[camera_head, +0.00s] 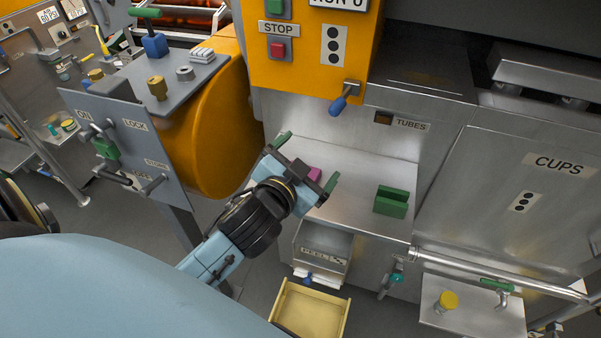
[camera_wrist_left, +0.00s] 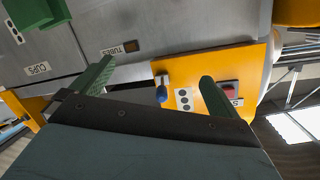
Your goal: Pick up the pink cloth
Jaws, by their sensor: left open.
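The pink cloth (camera_head: 314,173) is a small pink patch on the metal shelf (camera_head: 350,160), just past the jaws of my left gripper in the head view. My left gripper (camera_head: 306,160) is open, its green fingers spread wide on either side of the cloth's position. The gripper partly hides the cloth, and I cannot tell how far above the shelf it is. In the left wrist view the two green fingers (camera_wrist_left: 150,80) are apart with nothing between them; the cloth does not show there. My right gripper is not in view.
A green block (camera_head: 391,202) with a slot stands on the shelf to the right. A blue-tipped lever (camera_head: 342,101) hangs from the yellow control box above. A peel chute (camera_head: 322,250) and a yellow bin (camera_head: 312,310) are below. The shelf between cloth and green block is clear.

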